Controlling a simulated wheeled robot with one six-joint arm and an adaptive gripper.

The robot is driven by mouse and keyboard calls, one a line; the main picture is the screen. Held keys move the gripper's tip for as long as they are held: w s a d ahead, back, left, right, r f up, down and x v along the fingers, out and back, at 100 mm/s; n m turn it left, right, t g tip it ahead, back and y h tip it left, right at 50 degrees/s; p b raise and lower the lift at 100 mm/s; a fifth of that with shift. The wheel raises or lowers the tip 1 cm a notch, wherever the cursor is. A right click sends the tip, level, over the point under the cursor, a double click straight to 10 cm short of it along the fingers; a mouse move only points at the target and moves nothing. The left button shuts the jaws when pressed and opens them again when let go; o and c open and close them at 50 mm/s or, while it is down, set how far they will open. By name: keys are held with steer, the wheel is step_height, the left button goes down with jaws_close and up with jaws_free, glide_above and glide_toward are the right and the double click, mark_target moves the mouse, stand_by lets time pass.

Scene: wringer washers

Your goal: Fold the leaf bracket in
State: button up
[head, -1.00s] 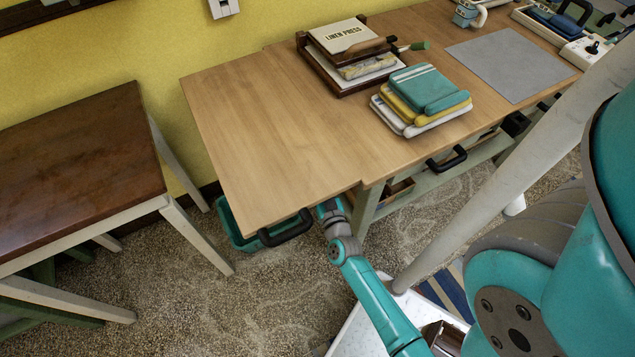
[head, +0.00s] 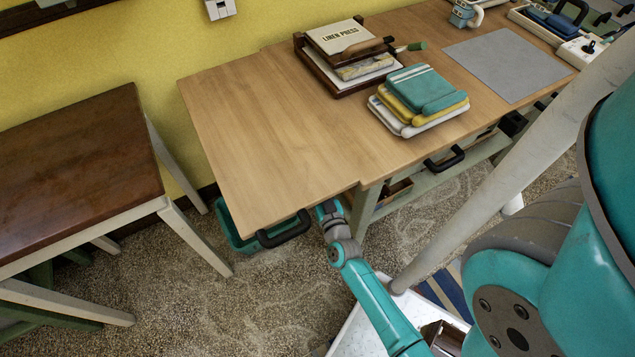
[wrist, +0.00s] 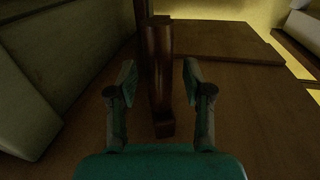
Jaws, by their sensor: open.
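In the wrist view, a dark reddish-brown wooden bar, which looks like the leaf bracket (wrist: 159,75), stands out from a brown wooden surface under the table. My gripper (wrist: 160,66) is open, with one finger on each side of the bar. I see gaps between the fingers and the bar, and cannot tell any contact. In the head view, the table leaf (head: 262,150) is level with the worktable top. My arm reaches under the leaf's front edge. My gripper and the bracket are hidden there.
A linen press (head: 342,50) and folded cloths (head: 422,92) lie on the worktable. A dark brown table (head: 75,165) stands at left. Floor between is clear.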

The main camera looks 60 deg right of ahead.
steer(key=v, duration=1.1)
steer(key=shift+s+a, duration=0.15)
steer(key=shift+a, duration=0.1)
steer(key=shift+c, duration=0.3)
